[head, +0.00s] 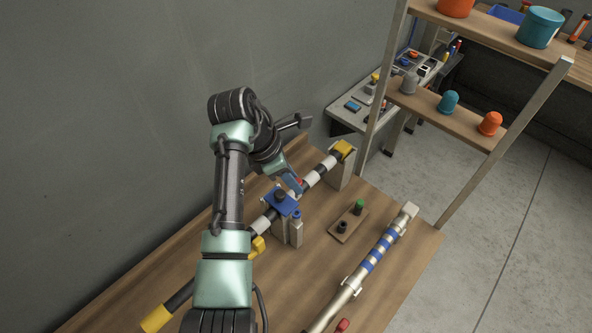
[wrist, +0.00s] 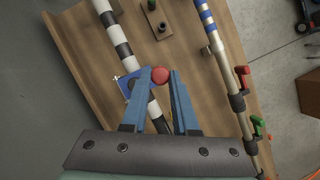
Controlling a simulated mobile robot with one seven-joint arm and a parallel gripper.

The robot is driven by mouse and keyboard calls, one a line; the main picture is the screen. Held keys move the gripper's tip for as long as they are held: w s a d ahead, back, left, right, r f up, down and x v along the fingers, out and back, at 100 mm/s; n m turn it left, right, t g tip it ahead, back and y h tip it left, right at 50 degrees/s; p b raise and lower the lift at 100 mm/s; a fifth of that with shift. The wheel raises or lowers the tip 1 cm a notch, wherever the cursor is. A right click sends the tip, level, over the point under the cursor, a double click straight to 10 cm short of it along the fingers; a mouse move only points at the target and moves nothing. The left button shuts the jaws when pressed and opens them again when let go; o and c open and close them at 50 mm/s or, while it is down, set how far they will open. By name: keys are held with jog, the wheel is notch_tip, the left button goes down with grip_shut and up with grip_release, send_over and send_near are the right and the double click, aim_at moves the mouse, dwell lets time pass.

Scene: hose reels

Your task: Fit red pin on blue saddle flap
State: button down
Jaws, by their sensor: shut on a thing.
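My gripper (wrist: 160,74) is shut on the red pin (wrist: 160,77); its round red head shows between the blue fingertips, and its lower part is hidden. In the head view my gripper (head: 299,186) is just right of and above the blue saddle flap (head: 270,204), with a speck of the red pin (head: 300,181) showing. In the wrist view the blue flap (wrist: 122,84) is partly hidden behind my left finger. I cannot tell the gap between pin and flap.
A small wooden block (head: 339,236) with a green-topped peg and a dark peg stands right of the post. A pale pipe with blue bands (head: 371,261) runs along the table's right side. A shelf (head: 470,138) stands behind.

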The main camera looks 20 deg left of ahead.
jog(key=shift+s+f+b, duration=0.2)
jog(key=shift+f+b, duration=0.4)
notch_tip(320, 180, down, 4)
jog(key=b, duration=0.4)
jog(key=shift+b, duration=0.4)
jog(key=shift+f+p, duration=0.1)
jog(key=shift+p, duration=2.05)
jog(key=shift+f+b, duration=1.05)
jog(key=shift+f, duration=1.25)
jog(key=c, duration=0.6)
grip_release()
